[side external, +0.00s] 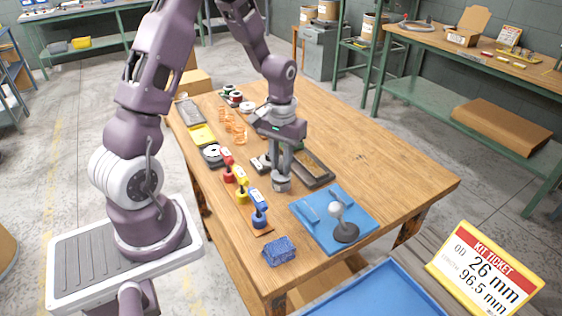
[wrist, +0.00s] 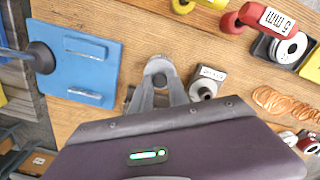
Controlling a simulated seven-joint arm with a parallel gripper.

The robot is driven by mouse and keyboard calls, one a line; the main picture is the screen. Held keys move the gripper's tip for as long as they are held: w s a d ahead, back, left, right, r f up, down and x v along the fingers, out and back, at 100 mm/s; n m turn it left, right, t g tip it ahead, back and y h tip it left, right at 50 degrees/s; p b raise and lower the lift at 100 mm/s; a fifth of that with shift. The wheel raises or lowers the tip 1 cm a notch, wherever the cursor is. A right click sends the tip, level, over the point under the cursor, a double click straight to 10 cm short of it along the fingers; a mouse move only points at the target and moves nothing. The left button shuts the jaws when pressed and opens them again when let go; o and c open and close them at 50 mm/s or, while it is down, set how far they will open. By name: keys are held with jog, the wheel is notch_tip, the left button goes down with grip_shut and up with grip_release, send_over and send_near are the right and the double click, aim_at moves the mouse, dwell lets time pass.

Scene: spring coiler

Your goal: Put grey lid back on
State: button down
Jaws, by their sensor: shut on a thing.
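My gripper (side external: 282,174) points down over the middle of the wooden table, shut on a small grey round piece that looks like the grey lid (side external: 281,185). In the wrist view the fingers (wrist: 157,82) close around this grey piece (wrist: 158,66). The lid is low, close to the tabletop; I cannot tell whether it touches. A small dark labelled block with a grey round part (wrist: 205,82) stands beside the gripper, and it also shows partly behind the fingers in the side view (side external: 260,163). I cannot tell which container the lid fits.
A blue mat (side external: 310,229) with a ball-topped black stand (side external: 342,225) lies at right front. Red, yellow and blue (side external: 259,210) handled tools line the left. A blue block (side external: 279,251) sits in front. The table's right side is clear.

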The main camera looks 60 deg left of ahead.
jog(key=shift+f, duration=0.45)
jog(key=c, duration=0.9)
grip_release()
jog(key=shift+o, duration=0.2)
jog(key=shift+r, duration=4.25)
